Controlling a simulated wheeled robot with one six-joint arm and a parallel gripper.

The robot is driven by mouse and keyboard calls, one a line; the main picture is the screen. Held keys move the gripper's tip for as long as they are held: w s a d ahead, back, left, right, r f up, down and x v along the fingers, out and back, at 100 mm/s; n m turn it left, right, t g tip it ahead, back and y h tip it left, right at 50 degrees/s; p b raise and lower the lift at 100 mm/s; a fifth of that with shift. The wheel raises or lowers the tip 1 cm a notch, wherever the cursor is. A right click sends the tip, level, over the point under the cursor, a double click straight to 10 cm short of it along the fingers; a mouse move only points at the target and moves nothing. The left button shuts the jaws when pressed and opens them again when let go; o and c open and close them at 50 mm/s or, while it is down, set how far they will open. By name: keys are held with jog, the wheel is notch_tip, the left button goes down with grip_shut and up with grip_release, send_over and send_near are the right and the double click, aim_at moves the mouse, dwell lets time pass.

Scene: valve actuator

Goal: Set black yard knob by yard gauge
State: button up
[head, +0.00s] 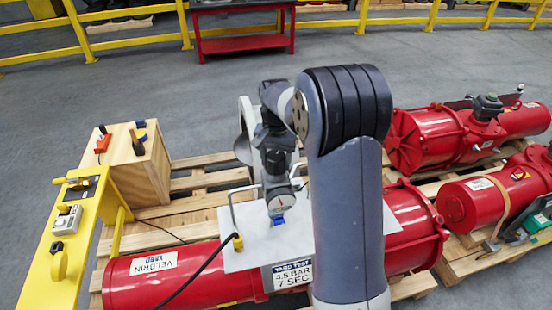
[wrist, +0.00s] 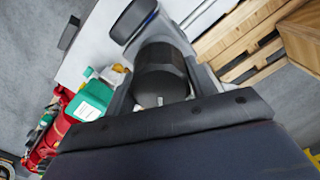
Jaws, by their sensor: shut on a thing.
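The black yard knob (wrist: 160,72) sits between the grey fingers of my gripper (wrist: 158,85) in the wrist view, and the gripper is shut on it. In the head view my gripper (head: 274,158) reaches down just above the yard gauge (head: 281,203). The gauge has a pale round dial with a blue part under it and stands over a white plate. Its needle is too small to read surely. A rounded grey part with a blue edge (wrist: 135,20) shows beyond the knob in the wrist view. The knob is mostly hidden in the head view.
A sign (head: 292,275) reads "YARD TEST 4.5 BAR 7 SEC" on the red cylinder (head: 190,278). A yellow stand (head: 60,240) and wooden box (head: 136,165) are at left. More red actuators (head: 450,135) lie on pallets at right. My arm hides part of the cylinder.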

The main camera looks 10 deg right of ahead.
aim_at(276, 155)
dwell(0.3)
jog(key=o, duration=1)
notch_tip(276, 155, up, 11)
jog(key=shift+f+b, duration=0.1)
jog(key=shift+b, duration=0.25)
notch_tip(276, 155, down, 11)
jog(key=shift+r+p, duration=0.15)
jog(key=shift+p, duration=0.25)
